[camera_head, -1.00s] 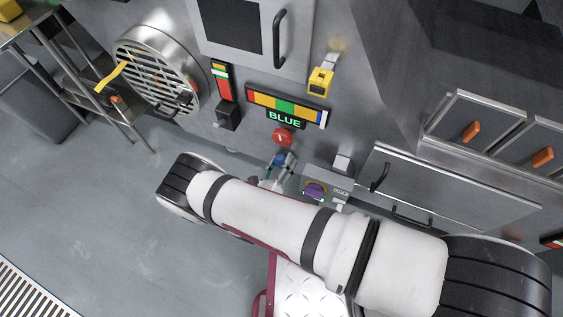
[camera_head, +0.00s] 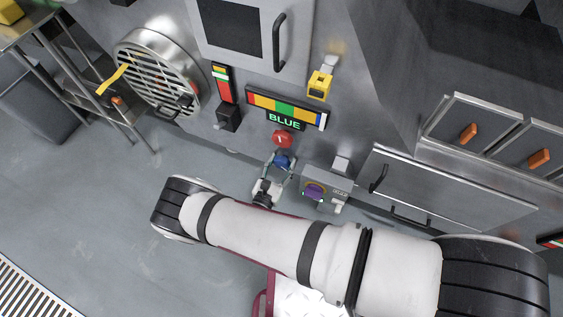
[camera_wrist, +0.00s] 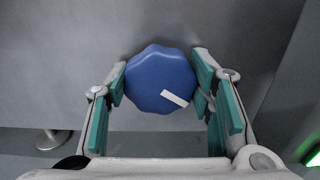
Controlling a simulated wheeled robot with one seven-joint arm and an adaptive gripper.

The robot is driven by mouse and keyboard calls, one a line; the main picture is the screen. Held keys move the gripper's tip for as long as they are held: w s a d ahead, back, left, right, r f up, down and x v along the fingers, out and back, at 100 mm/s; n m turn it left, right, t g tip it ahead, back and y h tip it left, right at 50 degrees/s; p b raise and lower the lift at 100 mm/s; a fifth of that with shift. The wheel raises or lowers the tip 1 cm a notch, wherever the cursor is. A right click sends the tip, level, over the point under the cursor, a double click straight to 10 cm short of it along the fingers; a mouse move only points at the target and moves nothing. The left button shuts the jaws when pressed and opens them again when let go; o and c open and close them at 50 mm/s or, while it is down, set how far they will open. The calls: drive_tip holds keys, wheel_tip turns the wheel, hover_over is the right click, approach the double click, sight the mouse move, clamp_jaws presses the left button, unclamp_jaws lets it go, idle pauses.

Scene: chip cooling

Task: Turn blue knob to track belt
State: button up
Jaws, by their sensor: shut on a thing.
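The blue knob (camera_wrist: 158,78) has a scalloped edge and a white mark at its lower right in the wrist view. My gripper (camera_wrist: 160,85) has its green-padded fingers on both sides of the knob, shut on it. In the head view the blue knob (camera_head: 282,160) is small, on the machine front just below a red knob, with my gripper (camera_head: 276,166) at it. Above is a coloured bar gauge (camera_head: 287,107), and under that a lit green "BLUE" display (camera_head: 285,120). My arm hides part of the area below.
A box with a purple knob (camera_head: 314,192) stands close to the right of my gripper. A red knob (camera_head: 282,139) sits just above. A round slatted vent (camera_head: 155,75) and a metal rack are at left. The floor at left is clear.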

drive_tip(key=m+p, duration=0.2)
drive_tip(key=m, duration=0.4)
drive_tip(key=shift+m, duration=0.3)
drive_tip(key=m+p, duration=0.2)
drive_tip(key=m, duration=0.4)
drive_tip(key=shift+f, duration=0.1)
drive_tip(key=shift+d, duration=0.1)
drive_tip(key=o, duration=1.2)
drive_tip(key=shift+c, duration=0.2)
drive_tip(key=v, duration=1.2)
drive_tip(key=shift+s, duration=0.15)
